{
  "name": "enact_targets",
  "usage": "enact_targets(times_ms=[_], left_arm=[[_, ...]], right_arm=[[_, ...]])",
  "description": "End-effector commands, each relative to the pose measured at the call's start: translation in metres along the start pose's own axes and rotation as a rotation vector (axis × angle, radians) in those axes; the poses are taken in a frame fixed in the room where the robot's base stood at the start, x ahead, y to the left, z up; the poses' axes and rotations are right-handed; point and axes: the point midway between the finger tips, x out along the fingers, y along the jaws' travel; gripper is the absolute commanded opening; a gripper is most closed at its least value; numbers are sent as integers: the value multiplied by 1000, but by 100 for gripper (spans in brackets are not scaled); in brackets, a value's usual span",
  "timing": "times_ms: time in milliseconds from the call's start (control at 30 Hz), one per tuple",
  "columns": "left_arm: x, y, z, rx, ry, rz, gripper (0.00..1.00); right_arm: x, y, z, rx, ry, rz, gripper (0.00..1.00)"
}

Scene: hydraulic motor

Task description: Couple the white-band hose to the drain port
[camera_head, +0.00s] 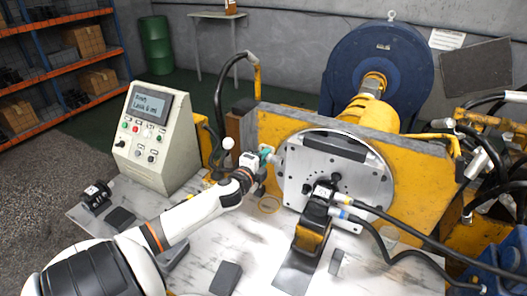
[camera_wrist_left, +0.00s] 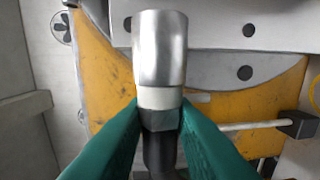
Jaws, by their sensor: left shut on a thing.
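My left gripper (camera_head: 266,153) has teal fingers and is beside the left edge of the round metal plate (camera_head: 292,180). In the left wrist view the fingers (camera_wrist_left: 158,116) are shut on the white-band hose (camera_wrist_left: 160,98). Its silver coupling end (camera_wrist_left: 160,45) points up in that view, towards the plate, with the white band just below it. In the head view the hose end is small and mostly hidden by the gripper. I cannot make out the drain port. My right gripper is not in view.
A control box (camera_head: 155,135) with a lit screen stands at the left of the bench. A dark block with a yellow face (camera_head: 311,238) stands below the motor. Black hoses (camera_head: 400,225) cross the right side. Small dark pieces (camera_head: 226,277) lie on the pale bench top.

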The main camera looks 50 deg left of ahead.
Motion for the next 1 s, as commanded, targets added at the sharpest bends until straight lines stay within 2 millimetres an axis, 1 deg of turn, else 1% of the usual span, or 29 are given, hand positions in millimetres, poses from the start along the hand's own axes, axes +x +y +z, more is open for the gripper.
enact_targets(times_ms=[33,1000], left_arm=[[1,-7,0,0,0,1,0],[8,-84,0,0,1,2,0]], right_arm=[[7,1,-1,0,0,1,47],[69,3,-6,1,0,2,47]])
